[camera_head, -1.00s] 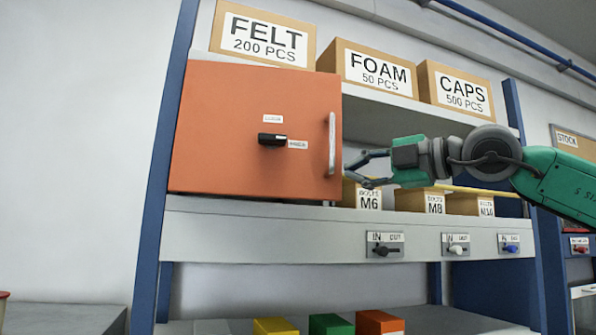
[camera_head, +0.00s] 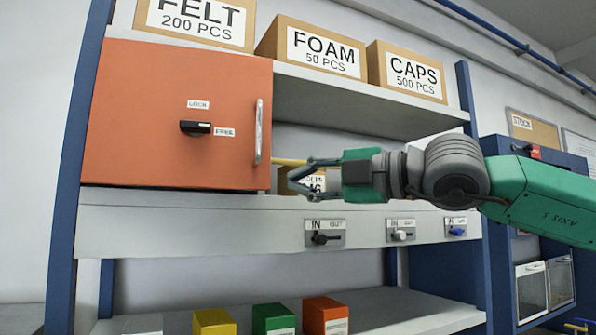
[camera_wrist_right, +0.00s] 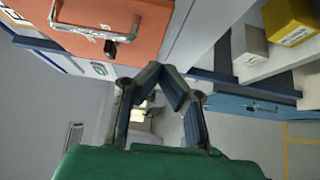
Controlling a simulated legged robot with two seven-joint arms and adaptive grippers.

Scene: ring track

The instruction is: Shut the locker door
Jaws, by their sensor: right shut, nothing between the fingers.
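The orange locker door (camera_head: 150,110) is at the left in the head view, covering the locker's front. I cannot tell whether it is fully closed. It carries a grey vertical handle (camera_head: 259,132) near its right edge and a black turn knob (camera_head: 196,127) lying level, pointing toward the FREE label (camera_head: 225,132). A LOCK label (camera_head: 198,104) is above. My right gripper (camera_head: 291,179) is shut and empty, just right of the door's lower right edge. In the wrist view, the shut right gripper (camera_wrist_right: 165,68) is below the orange door (camera_wrist_right: 140,22). My left gripper is not in view.
Boxes FELT (camera_head: 197,22), FOAM (camera_head: 320,50) and CAPS (camera_head: 407,70) stand on the top shelf. A small box (camera_head: 315,180) is behind my right gripper. IN/OUT switches (camera_head: 325,237) line the shelf front. Coloured bins (camera_head: 274,318) stand below.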

